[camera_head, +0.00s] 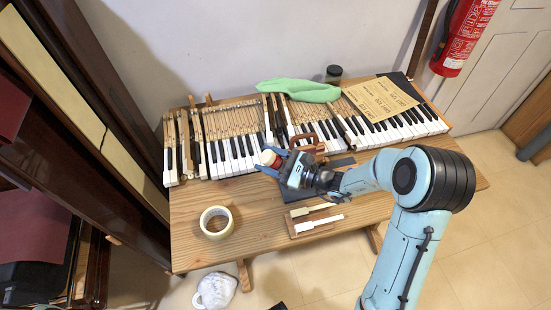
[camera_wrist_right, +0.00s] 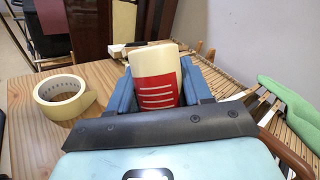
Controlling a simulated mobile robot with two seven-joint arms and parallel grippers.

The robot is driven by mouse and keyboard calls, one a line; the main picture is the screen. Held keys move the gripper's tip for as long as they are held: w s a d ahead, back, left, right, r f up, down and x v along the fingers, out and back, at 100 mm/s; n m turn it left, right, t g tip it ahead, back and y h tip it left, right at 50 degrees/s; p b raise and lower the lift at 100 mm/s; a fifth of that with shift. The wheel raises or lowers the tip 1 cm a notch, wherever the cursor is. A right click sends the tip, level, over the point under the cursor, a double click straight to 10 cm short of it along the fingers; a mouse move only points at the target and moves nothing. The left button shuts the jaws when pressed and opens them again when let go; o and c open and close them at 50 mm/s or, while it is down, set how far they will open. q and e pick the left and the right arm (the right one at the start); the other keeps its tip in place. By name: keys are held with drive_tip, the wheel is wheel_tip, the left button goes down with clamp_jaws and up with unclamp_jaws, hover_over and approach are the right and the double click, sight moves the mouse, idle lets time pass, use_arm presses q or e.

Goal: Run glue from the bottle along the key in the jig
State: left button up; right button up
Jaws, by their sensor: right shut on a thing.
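My right gripper (camera_head: 270,163) is shut on the glue bottle (camera_head: 268,157) above the table, left of the jig. In the right wrist view the bottle (camera_wrist_right: 153,62) is cream with a red label and sits between the two blue fingers (camera_wrist_right: 158,92); its nozzle is hidden. The jig (camera_head: 297,232) is a small wooden block lying near the table's front edge. A white key (camera_head: 320,225) lies in it, with a pale wooden strip (camera_head: 313,209) just behind. The bottle is apart from the key. My left gripper is not in view.
A tape roll (camera_head: 217,222) stands at the table's front left and also shows in the wrist view (camera_wrist_right: 64,97). The keyboard (camera_head: 235,150) fills the back, with a green cloth (camera_head: 298,91), a cardboard sheet (camera_head: 380,97) and a jar (camera_head: 333,73). A dark mat (camera_head: 300,190) lies behind the jig.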

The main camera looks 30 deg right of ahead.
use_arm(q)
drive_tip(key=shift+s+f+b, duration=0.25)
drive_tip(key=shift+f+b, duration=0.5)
use_arm(e)
drive_tip(key=a, duration=0.2)
drive_tip(key=w+a, duration=0.1)
drive_tip(key=shift+w+a, duration=0.15)
drive_tip(key=shift+a, duration=0.25)
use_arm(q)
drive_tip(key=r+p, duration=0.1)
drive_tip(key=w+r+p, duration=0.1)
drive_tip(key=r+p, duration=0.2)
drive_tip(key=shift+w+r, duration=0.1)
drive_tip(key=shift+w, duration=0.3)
use_arm(e)
wheel_tip(320, 180, up, 6)
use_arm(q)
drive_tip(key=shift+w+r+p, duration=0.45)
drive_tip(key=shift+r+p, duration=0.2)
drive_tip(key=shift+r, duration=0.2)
use_arm(e)
wheel_tip(320, 180, up, 3)
